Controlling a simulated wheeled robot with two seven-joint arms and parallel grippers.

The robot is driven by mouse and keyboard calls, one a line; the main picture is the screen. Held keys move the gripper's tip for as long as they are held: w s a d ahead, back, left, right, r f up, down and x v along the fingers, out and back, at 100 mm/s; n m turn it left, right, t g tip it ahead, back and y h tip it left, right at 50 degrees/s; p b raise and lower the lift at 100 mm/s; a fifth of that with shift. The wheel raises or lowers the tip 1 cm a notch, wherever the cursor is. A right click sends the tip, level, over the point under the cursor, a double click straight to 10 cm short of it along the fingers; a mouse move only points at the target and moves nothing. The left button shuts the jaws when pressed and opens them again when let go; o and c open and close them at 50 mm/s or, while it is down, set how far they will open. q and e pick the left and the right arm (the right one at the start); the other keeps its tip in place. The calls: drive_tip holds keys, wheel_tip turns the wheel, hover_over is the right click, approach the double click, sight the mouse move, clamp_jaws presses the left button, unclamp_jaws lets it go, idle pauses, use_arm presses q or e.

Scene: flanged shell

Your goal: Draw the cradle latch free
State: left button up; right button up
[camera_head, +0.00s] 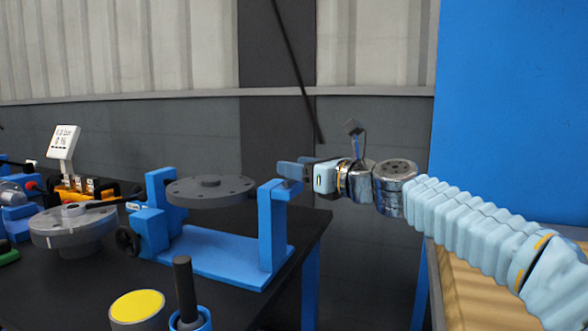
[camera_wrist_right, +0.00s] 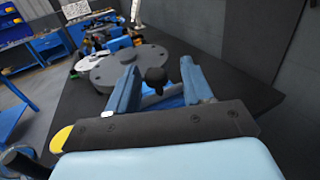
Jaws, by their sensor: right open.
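The blue cradle (camera_head: 215,254) stands on the black table, with a grey flanged disc (camera_head: 211,190) held between its two uprights. My right gripper (camera_head: 287,174) is at the top of the cradle's right upright (camera_head: 272,230), coming in from the right. In the right wrist view its two fingers (camera_wrist_right: 158,88) are open. A black round knob (camera_wrist_right: 155,76), apparently the latch knob, shows between the fingers, with a gap on each side. In the head view the knob cannot be made out near the gripper. My left gripper is in neither view.
A grey flanged part (camera_head: 72,230) sits left of the cradle, near a black handwheel (camera_head: 128,240). A yellow-topped cylinder (camera_head: 137,308) and a black peg in a blue holder (camera_head: 184,285) stand in front. A white display (camera_head: 63,142) stands at back left.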

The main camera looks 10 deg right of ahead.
drive_tip(key=b+v, duration=0.2)
drive_tip(key=v, duration=1)
drive_tip(key=shift+s+d+f, duration=0.1)
drive_tip(key=shift+f, duration=0.05)
